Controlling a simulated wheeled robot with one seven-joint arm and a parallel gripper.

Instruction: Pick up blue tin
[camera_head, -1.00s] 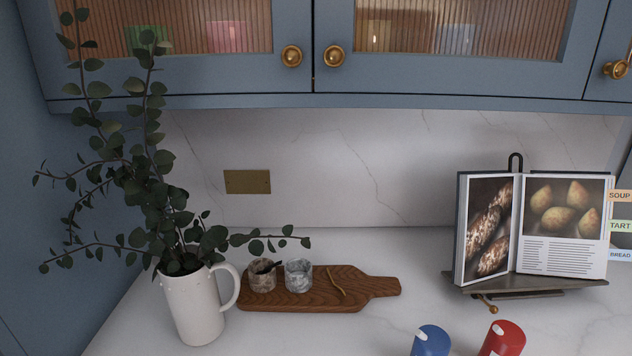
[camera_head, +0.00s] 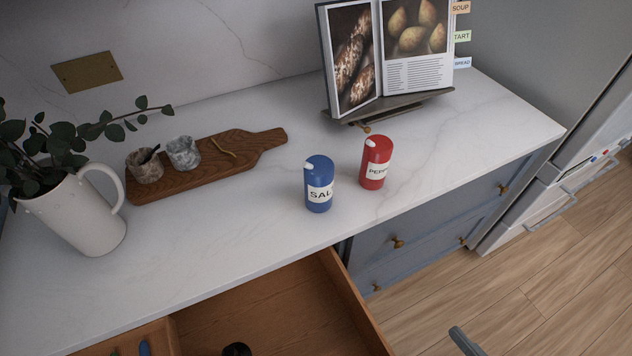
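The blue tin (camera_head: 319,184) stands upright on the white marble counter, near its front edge. It has a white label reading "SAL" and a white spout or tab on its top. A red tin (camera_head: 376,163) with a label that starts "PEP" stands upright to its right, a small gap apart. Nothing touches the blue tin. I cannot make out my gripper in this view.
An open wooden drawer (camera_head: 260,312) juts out below the counter in front of the blue tin. A wooden board (camera_head: 205,172) with two small stone pots lies to the left, beside a white jug (camera_head: 78,213) of leafy stems. A cookbook on a stand (camera_head: 395,104) is behind.

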